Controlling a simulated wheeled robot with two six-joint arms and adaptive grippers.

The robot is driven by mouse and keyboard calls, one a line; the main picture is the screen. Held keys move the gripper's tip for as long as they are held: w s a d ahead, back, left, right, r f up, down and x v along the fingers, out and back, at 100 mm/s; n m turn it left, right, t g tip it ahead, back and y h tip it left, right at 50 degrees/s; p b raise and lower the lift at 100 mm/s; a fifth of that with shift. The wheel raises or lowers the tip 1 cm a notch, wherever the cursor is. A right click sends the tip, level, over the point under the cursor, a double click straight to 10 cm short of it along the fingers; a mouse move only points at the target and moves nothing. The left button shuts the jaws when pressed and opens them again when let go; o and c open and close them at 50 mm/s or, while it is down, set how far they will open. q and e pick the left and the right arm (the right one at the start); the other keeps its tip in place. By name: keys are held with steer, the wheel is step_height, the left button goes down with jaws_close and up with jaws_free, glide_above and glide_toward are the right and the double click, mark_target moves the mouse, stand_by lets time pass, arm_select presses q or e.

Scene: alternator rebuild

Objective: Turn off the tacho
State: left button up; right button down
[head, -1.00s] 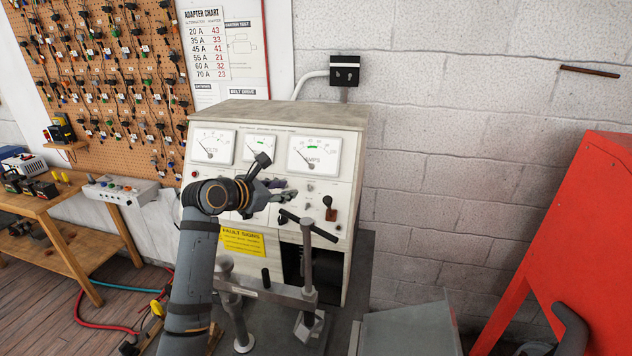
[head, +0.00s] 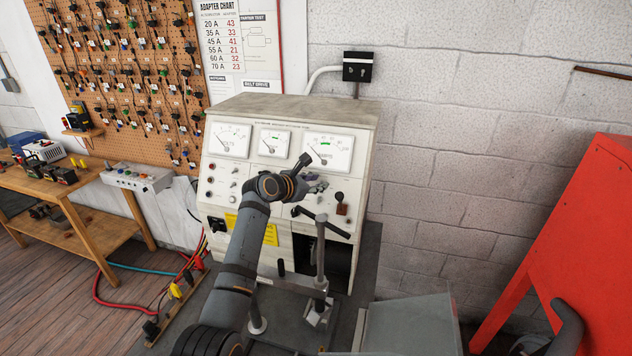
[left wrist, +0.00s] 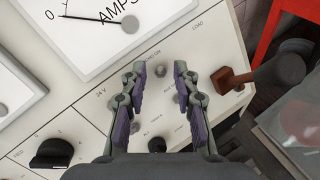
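The tester's pale control panel (head: 222,172) fills the left wrist view (left wrist: 75,125). My left gripper (head: 318,184) is in front of its right part, below the amps meter (head: 328,150). In the left wrist view the left gripper (left wrist: 158,72) is open and empty, with two purple-padded fingers apart. A small silver toggle (left wrist: 160,70) shows between the fingertips. Another small toggle (left wrist: 183,98) is beside the right finger, and a dark knob (left wrist: 157,145) shows nearer the palm. My right gripper is not in view.
A brown-knobbed load lever (left wrist: 228,80) is just right of the fingers. A black rotary knob (left wrist: 52,153) is at lower left. A grey post with a bar handle (head: 320,250) stands before the tester. A red cabinet (head: 570,230) is at right.

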arm_select(q)
steer(key=shift+c, duration=0.8)
steer(key=shift+d, duration=0.1)
steer(key=shift+c, duration=1.1)
jaws_close()
steer(key=shift+w, duration=0.1)
steer(key=shift+f, duration=0.15)
steer(key=t+b, duration=0.1)
steer(key=b, duration=0.1)
steer(key=f+b, duration=0.1)
steer(key=b, duration=0.1)
steer(key=shift+s+f+m+t+h, duration=0.15)
steer(key=shift+s+m+t+h, duration=0.1)
steer(key=shift+m+t+h, duration=0.15)
steer(key=shift+b, duration=0.3)
steer(key=shift+r+t, duration=0.3)
arm_select(e)
steer(key=f, duration=0.4)
steer(key=shift+a+f, duration=0.2)
steer(key=shift+f, duration=0.05)
